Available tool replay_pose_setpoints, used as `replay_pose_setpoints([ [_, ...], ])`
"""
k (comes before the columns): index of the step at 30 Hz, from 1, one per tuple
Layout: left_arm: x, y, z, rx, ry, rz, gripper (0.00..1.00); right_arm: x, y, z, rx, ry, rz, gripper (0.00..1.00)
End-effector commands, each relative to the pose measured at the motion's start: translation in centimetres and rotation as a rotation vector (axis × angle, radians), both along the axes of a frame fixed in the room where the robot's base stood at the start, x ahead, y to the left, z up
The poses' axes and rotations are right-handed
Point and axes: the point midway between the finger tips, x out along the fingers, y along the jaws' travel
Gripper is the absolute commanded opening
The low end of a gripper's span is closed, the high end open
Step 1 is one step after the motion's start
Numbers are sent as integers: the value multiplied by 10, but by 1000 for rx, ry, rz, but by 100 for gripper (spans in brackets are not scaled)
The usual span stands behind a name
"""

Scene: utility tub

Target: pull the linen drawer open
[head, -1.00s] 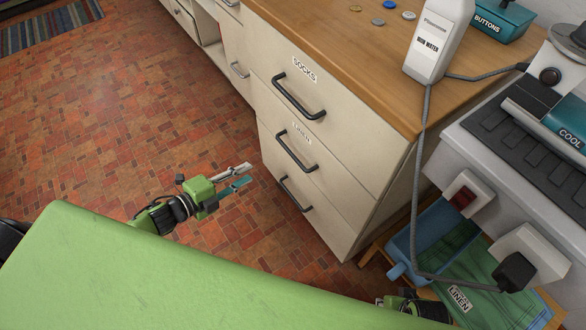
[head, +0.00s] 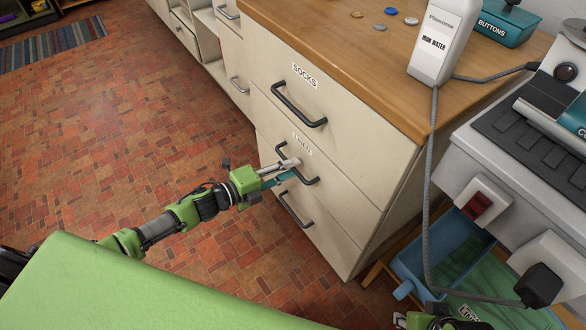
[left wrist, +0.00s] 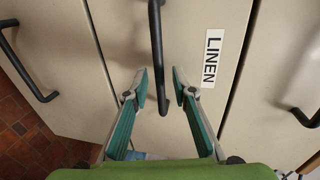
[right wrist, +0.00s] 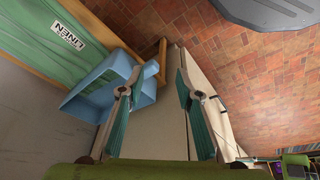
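The linen drawer (head: 335,184) is the middle drawer of the cream cabinet and looks closed. Its LINEN label (left wrist: 211,58) reads clearly in the left wrist view. Its dark bar handle (left wrist: 157,50) runs between the fingers of my left gripper (left wrist: 161,92), which is open with a gap on either side of the bar. In the head view the left gripper (head: 286,170) is at that handle and covers part of it. My right gripper (right wrist: 154,85) is open and empty, close to a blue bin; in the head view only a bit of its arm shows at the bottom edge.
The socks drawer (head: 330,122) is above and another drawer handle (head: 295,210) is below. A blue bin (head: 415,262) and a green linen-labelled cloth (right wrist: 45,30) lie right of the cabinet. A grey cord (head: 430,190) hangs there. Open tiled floor (head: 120,130) lies to the left.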

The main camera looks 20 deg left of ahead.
Motion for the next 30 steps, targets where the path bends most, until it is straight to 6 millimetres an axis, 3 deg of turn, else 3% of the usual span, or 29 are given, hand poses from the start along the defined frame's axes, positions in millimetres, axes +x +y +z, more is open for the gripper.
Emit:
replay_pose_setpoints([
  [5, 12, -9, -3, 0, 0, 1, 24, -3, -1, 9, 0, -4, -1, 32],
  [14, 13, -10, -4, 1, 2, 1, 24, -3, -1, 11, 0, -6, -1, 32],
  [18, 13, -10, -4, 0, 1, 0, 0, -3, -1, 11, 0, -6, -1, 32],
  [30, 6, -5, -4, 1, 3, 1, 0, -2, -1, 10, 1, -7, -1, 32],
])
